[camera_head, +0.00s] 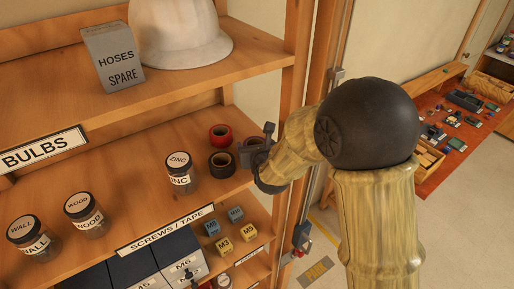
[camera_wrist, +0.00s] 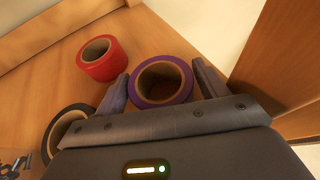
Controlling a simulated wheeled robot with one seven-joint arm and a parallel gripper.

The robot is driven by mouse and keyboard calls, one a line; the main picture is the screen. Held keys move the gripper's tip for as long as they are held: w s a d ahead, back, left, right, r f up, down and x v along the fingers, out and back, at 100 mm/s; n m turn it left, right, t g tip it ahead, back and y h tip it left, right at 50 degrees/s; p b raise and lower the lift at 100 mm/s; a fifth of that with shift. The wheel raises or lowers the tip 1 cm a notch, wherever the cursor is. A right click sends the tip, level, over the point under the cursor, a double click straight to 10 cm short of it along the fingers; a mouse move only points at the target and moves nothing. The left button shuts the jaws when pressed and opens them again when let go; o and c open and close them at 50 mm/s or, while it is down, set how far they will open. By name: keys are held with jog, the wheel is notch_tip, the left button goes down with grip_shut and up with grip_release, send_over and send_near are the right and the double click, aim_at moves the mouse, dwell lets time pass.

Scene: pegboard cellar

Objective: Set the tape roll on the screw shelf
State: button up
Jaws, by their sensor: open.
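A purple tape roll (camera_wrist: 161,82) lies flat on the wooden shelf, between the two spread fingers of my open gripper (camera_wrist: 160,74) in the wrist view. In the head view my gripper (camera_head: 258,144) reaches in at the right end of the shelf (camera_head: 128,172) labelled SCREWS / TAPE and mostly hides that roll. A red tape roll (camera_head: 220,136) lies behind and to the left; it also shows in the wrist view (camera_wrist: 104,66). A black tape roll (camera_head: 222,164) lies just left of my gripper, partly covered by the gripper body in the wrist view (camera_wrist: 60,127).
A ZINC jar (camera_head: 180,180) stands left of the rolls, with WOOD (camera_head: 83,215) and WALL (camera_head: 28,239) jars farther left. The upper shelf (camera_head: 170,84) holds a HOSES SPARE box (camera_head: 112,58) and a white helmet (camera_head: 180,35). A wooden post (camera_head: 298,75) bounds the right side.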

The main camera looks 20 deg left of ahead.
jog(key=shift+r, duration=0.2)
jog(key=shift+s+d+r+b, duration=0.1)
jog(key=shift+s+d+b, duration=0.2)
jog(key=shift+s, duration=0.15)
jog(key=b+v, duration=0.4)
jog(key=v, duration=0.7)
jog(key=shift+w, duration=0.1)
